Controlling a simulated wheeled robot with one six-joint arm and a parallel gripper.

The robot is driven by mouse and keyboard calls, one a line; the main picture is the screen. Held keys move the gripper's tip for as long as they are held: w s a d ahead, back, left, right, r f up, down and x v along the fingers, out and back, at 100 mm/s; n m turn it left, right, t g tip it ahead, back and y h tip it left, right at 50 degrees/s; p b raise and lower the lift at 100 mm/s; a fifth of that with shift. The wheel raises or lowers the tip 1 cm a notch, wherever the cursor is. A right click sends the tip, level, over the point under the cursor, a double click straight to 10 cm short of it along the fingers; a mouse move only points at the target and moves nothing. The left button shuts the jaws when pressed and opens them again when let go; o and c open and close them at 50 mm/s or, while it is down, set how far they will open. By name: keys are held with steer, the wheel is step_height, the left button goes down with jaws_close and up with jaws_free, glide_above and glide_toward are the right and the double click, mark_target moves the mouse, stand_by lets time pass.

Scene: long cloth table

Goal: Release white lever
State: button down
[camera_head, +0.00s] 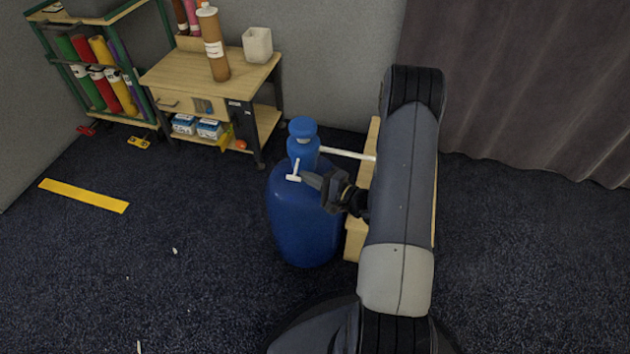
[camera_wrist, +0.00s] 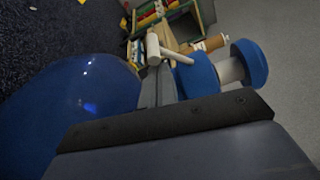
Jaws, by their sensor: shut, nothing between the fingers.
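The white lever (camera_head: 295,171) is a small T-shaped handle on the upper front of a blue container (camera_head: 300,228) on the floor. It also shows in the wrist view as a white T (camera_wrist: 154,49) beside the rounded blue body (camera_wrist: 80,105). My gripper (camera_head: 305,178) is shut and empty, reaching in from the right with its tips right beside the lever. I cannot tell whether they touch it. In the wrist view the dark fingers (camera_wrist: 158,84) point up toward the lever.
A blue cap (camera_head: 302,127) tops the container, and a white rod (camera_head: 347,154) runs right from it toward a wooden piece (camera_head: 355,235) behind my arm. A wooden cart (camera_head: 205,75) with bottles and a green-framed rack (camera_head: 90,70) stand behind left. The left floor is mostly clear.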

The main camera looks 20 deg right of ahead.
steer(key=shift+s+a+r+m+p, duration=0.15)
steer(key=shift+r+m+p, duration=0.2)
steer(key=shift+m, duration=0.35)
stand_by(0.4)
steer(key=m, duration=0.1)
steer(key=r+m+g+p, duration=0.1)
steer(key=m+g+p, duration=0.1)
steer(key=shift+s+a+r, duration=0.25)
steer(key=shift+s+r, duration=0.1)
step_height(320, 180, up, 2)
steer(key=m+g+y+p, duration=0.1)
steer(key=m+g+p, duration=0.1)
steer(key=m, duration=0.3)
steer(key=shift+p, duration=0.85)
steer(key=shift+r, duration=0.1)
steer(key=shift+r+p, duration=0.4)
steer(key=shift+r, duration=0.45)
